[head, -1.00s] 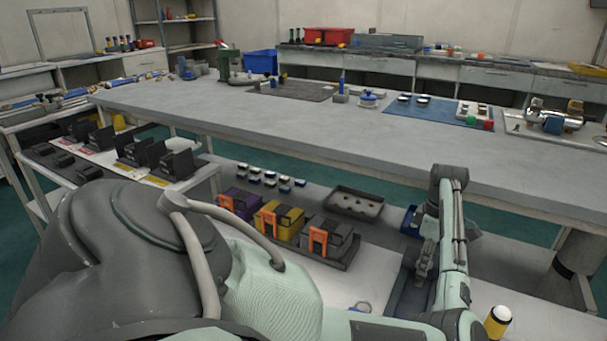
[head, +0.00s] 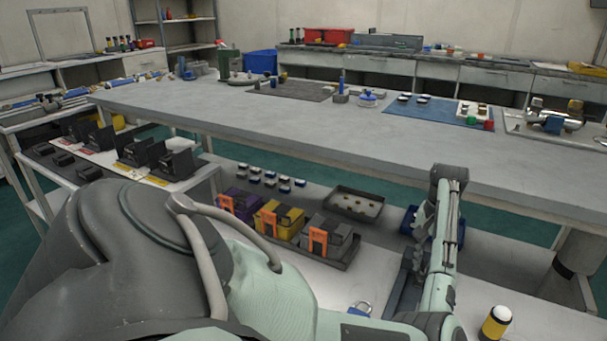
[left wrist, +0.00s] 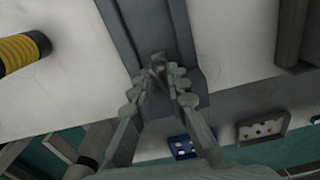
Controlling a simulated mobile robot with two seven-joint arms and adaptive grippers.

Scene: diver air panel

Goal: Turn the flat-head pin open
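My left gripper (head: 413,271) hangs below the dark wrist beside the upright mint arm link, over a dark grey channel-shaped panel (head: 399,298). In the left wrist view the two fingers (left wrist: 160,84) lean toward each other in front of the same grey panel (left wrist: 184,36). A small dark metal piece (left wrist: 158,62), perhaps the flat-head pin, shows at the fingertips. I cannot tell whether the fingers touch it, or how it is turned. The pin cannot be made out in the head view. My right gripper is not in view.
A yellow-and-black cylinder (head: 496,322) stands right of the panel. A blue padlock (head: 360,309) lies to its left. Behind are a blue tray (head: 408,222), a brown tray (head: 355,204) and orange-tagged boxes (head: 318,238). A long grey workbench (head: 310,125) stands beyond.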

